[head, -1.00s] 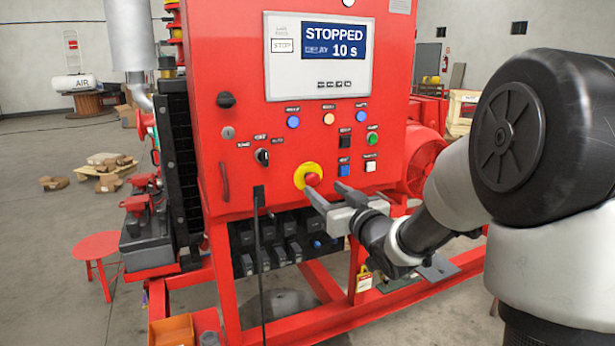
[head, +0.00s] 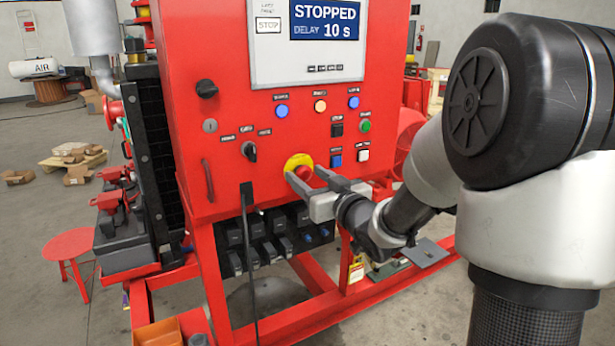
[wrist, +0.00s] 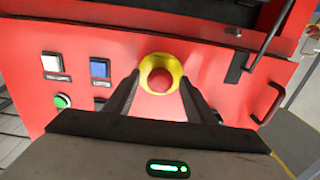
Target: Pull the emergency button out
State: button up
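The emergency button (head: 304,173) is a red mushroom head on a yellow round collar, low on the front of the red control panel. In the wrist view the button (wrist: 160,81) sits in the middle, between the ends of my two fingers. My gripper (head: 307,178) is open, with its fingers pointing at the panel, one on each side of the button. In the wrist view a gap shows between each finger and the red head, so I see no contact. How far the fingertips reach along the button is hard to tell.
The panel's display (head: 326,22) reads STOPPED, DELAY 10 s. A black switch (head: 336,129), a green button (head: 365,126), a blue button (head: 336,161) and a white button (head: 363,156) sit close by. A rotary selector (head: 249,151) is to the left. A black cable (head: 252,265) hangs below.

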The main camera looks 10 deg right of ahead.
grip_shut()
jog(key=shift+s+d+b, duration=0.2)
jog(key=shift+s+b, duration=0.1)
jog(key=shift+s, duration=0.3)
grip_release()
